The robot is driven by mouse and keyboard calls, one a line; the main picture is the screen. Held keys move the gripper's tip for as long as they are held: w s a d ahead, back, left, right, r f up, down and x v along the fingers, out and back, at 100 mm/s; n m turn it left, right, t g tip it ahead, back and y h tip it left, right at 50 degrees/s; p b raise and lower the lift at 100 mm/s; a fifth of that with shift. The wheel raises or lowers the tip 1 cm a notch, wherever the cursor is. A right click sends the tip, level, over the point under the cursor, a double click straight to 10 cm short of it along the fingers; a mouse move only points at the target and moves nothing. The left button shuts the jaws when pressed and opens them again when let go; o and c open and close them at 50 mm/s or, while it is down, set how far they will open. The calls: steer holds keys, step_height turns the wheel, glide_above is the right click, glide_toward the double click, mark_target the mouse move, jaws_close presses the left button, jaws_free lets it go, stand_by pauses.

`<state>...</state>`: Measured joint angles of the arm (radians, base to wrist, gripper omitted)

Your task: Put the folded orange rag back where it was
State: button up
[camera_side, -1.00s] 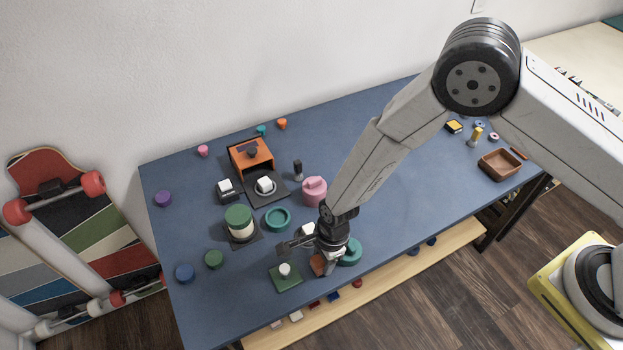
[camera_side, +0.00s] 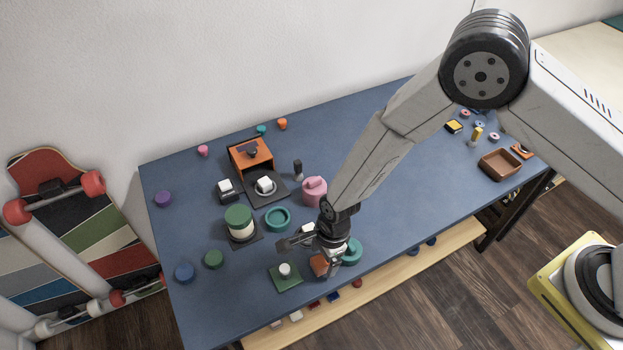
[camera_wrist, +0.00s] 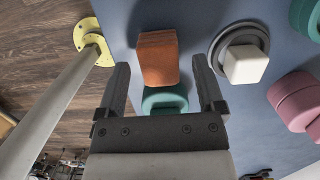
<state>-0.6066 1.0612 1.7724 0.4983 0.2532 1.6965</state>
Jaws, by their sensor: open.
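The folded orange rag (camera_side: 319,266) is a small orange-brown block shape near the table's front edge, partly hidden by my gripper in the side view. In the wrist view the rag (camera_wrist: 157,58) lies between the two fingers, with space on both sides. My gripper (camera_side: 334,266) points down beside it in the side view. In the wrist view my gripper (camera_wrist: 161,64) is spread open and holds nothing. A teal pot (camera_side: 351,252) stands close to the rag; I cannot tell whether they touch.
A green board (camera_side: 285,281) with a white knob lies left of the rag. A white block (camera_wrist: 245,64) on a round grey dish is to the right in the wrist view. A pink pot (camera_side: 314,192) stands behind. A brown tray (camera_side: 499,166) is far right, with clear table between.

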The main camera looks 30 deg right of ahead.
step_height(320, 180, up, 11)
steer(key=d, duration=0.1)
steer(key=shift+d, duration=0.3)
steer(key=shift+f, duration=0.1)
stand_by(0.6)
steer(key=s+d+r+n+t, duration=0.1)
steer(key=s+d+r+n, duration=0.1)
steer(key=d+r+n, duration=0.2)
steer(key=s+d+r+n+h, duration=0.1)
steer(key=d+r+n, duration=0.3)
steer(key=d+n, duration=0.4)
steer(key=s+d+r+n+t, duration=0.1)
steer(key=s+d+r+n, duration=0.2)
steer(key=d, duration=1)
steer(key=r+n, duration=0.2)
steer(key=n, duration=0.1)
steer(key=shift+s+t+h, duration=0.3)
